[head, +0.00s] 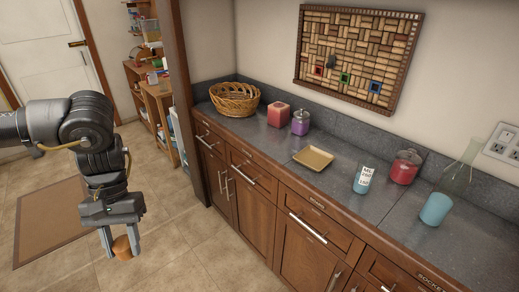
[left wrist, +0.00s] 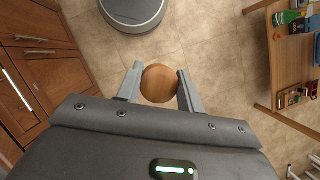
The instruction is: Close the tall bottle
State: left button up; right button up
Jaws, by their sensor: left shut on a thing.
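My left gripper (head: 121,243) is shut on a round brown cork stopper (head: 122,248), held in the air over the floor, left of the counter. In the left wrist view the stopper (left wrist: 160,84) sits between the two fingers. The tall bottle (head: 455,180) is clear glass with a narrow neck and blue contents low down. It stands at the right end of the counter, far from the left gripper, and no stopper shows in its neck. My right gripper is in neither view.
On the grey counter (head: 300,181) are a wicker basket (head: 235,98), a pink block (head: 278,114), a purple jar (head: 300,122), a tan tray (head: 314,158), a labelled glass (head: 363,179) and a red jar (head: 404,167). A cork board (head: 357,54) hangs behind.

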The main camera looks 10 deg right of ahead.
aim_at(454, 179)
jog(key=u, duration=1.05)
jog(key=k, duration=0.9)
jog(key=z, duration=1.15)
